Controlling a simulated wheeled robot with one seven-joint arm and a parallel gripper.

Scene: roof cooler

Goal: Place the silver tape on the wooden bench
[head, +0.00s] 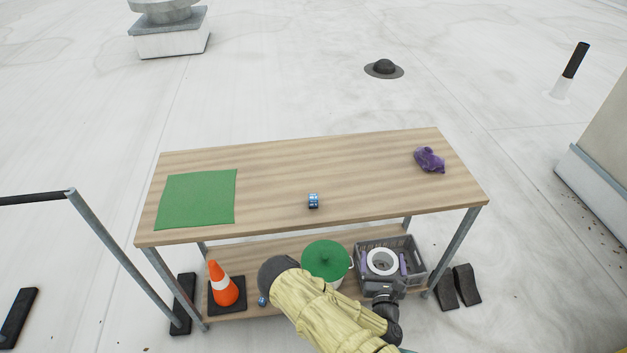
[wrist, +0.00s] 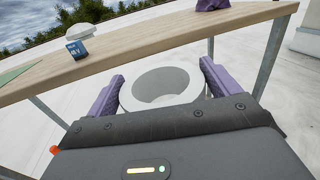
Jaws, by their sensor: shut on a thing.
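The silver tape (head: 383,252) is a pale, wide ring. My gripper (head: 383,264) is shut on it, with a purple finger on each side. In the wrist view, the tape (wrist: 126,97) sits between the fingers of my gripper (wrist: 161,90). The wooden bench (head: 365,180) has a light wood top. In the wrist view its top (wrist: 150,45) lies beyond the tape. The tape is off the near edge of the top, appearing in front of the grey crate in the head view, and apart from the bench top.
On the bench top are a green mat (head: 195,199), a small blue box (head: 313,201) and a purple cloth-like item (head: 429,160). The lower level holds an orange cone (head: 223,288), a green-lidded pot (head: 326,259) and a grey crate (head: 415,267). The top's right half is mostly clear.

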